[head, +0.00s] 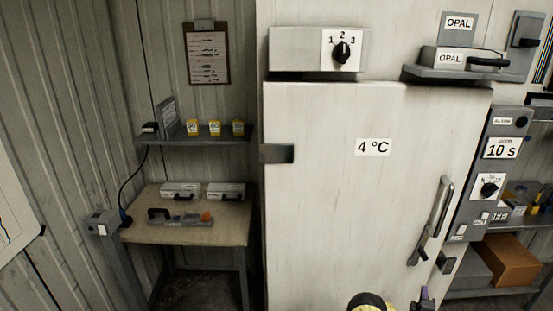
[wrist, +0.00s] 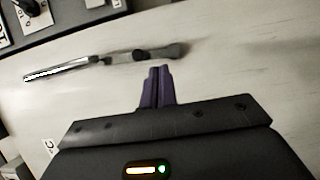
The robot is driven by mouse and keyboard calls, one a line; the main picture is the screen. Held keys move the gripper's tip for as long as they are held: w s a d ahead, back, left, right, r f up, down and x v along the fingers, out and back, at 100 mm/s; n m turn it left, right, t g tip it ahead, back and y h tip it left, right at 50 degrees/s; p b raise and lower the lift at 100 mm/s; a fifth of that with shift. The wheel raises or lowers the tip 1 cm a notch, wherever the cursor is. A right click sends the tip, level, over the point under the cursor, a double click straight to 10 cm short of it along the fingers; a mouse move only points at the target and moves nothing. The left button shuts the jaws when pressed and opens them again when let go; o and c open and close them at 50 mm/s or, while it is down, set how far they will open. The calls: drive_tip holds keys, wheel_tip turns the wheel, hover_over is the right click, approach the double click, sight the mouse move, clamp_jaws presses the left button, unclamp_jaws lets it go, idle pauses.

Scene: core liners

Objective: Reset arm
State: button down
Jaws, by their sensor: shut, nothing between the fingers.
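My gripper (wrist: 158,73) is shut and empty in the wrist view, its two purple fingers side by side in front of the white cold-store door. The door's long metal handle (wrist: 105,60) lies beyond the fingertips there, apart from them as far as I can tell. In the head view, a purple fingertip (head: 424,293) shows at the bottom edge, below the door handle (head: 432,220). A yellow and black part of my arm shows at the bottom middle. The white door (head: 340,200) bears a 4 °C label (head: 373,147) and appears closed.
A control panel (head: 490,170) with a dial stands right of the door. A dial box (head: 320,50) and an OPAL shelf (head: 460,75) sit above it. At left are a small table (head: 225,232) and a wall shelf (head: 200,138). A brown box (head: 510,262) sits at lower right.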

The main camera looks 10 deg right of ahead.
drive_tip(key=s+d+r+m+g+h, duration=0.2)
drive_tip(key=r+m+g+h, duration=0.15)
drive_tip(key=r, duration=0.35)
drive_tip(key=s+d+r+m+g+h, duration=0.1)
drive_tip(key=r+m+g+h, duration=0.25)
drive_tip(key=r, duration=0.25)
drive_tip(key=s+a+r+m+g, duration=0.4)
drive_tip(key=s+r+m+g, duration=0.25)
drive_tip(key=g, duration=0.25)
drive_tip(key=s+a+r+n+t+y, duration=0.1)
drive_tip(key=s+a+r+y, duration=0.2)
drive_tip(key=a, duration=1.3)
drive_tip(key=s+a+r+t+y, duration=0.1)
drive_tip(key=s+a+r+y, duration=0.2)
drive_tip(key=a+y, duration=0.6)
drive_tip(key=s+a+r+n+t+y, duration=0.1)
drive_tip(key=a+r+y, duration=0.3)
drive_tip(key=a, duration=2)
drive_tip(key=shift+s+a+r+n+t+y, duration=0.25)
drive_tip(key=shift+s+a+n+t+y, duration=0.25)
drive_tip(key=shift+s+y, duration=0.4)
